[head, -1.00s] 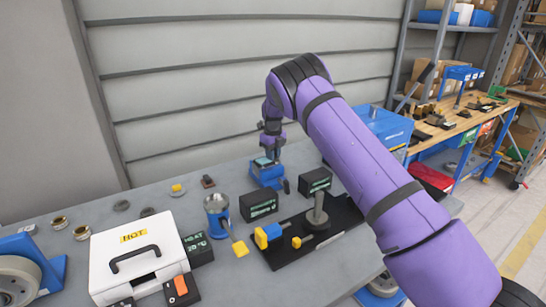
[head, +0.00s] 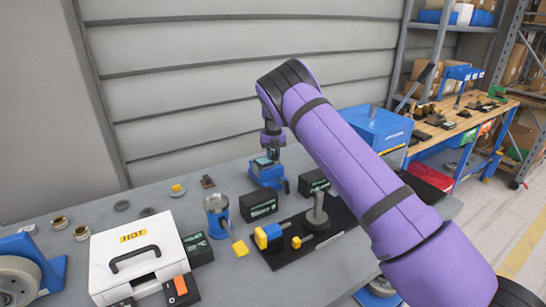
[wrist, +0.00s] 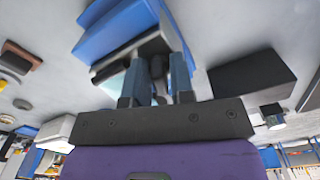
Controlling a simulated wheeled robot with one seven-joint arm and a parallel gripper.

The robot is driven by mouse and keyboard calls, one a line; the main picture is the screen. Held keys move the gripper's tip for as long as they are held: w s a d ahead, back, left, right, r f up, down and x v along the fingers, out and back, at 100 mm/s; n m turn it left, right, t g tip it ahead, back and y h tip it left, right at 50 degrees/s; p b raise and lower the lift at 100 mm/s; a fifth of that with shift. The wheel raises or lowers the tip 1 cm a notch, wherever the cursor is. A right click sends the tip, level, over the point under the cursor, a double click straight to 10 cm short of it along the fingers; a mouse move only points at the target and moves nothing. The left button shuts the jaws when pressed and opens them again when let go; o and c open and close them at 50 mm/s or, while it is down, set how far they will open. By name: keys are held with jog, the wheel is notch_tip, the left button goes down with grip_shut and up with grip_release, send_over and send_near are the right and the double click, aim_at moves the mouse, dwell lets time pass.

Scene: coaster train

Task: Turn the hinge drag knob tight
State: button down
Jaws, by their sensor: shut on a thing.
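A blue device (head: 266,177) stands on the grey bench near the wall, with a dark part at its top. My gripper (head: 273,157) points down onto the top of this device. In the wrist view, the two fingers of my gripper (wrist: 160,78) are close together beside the device's blue body (wrist: 120,32) and a pale panel. A small dark knob (wrist: 158,66) shows between the fingers, and they are shut on it. The fingers hide much of the knob, and its marking or turn angle cannot be read.
Black display boxes (head: 258,206) stand in front of the device. A blue funnel-topped cup (head: 216,212), a white HOT case (head: 137,255) and a black plate (head: 290,253) with a grey post fill the bench front. A large blue box (head: 378,128) stands behind my arm.

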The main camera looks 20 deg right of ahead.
aim_at(273, 152)
jog(key=shift+s+f+m, duration=0.1)
jog(key=shift+f+m, duration=0.05)
jog(key=shift+m, duration=0.55)
jog(key=c, duration=0.9)
grip_release()
jog(key=shift+r, duration=0.25)
notch_tip(273, 152, up, 11)
jog(key=shift+f, duration=0.2)
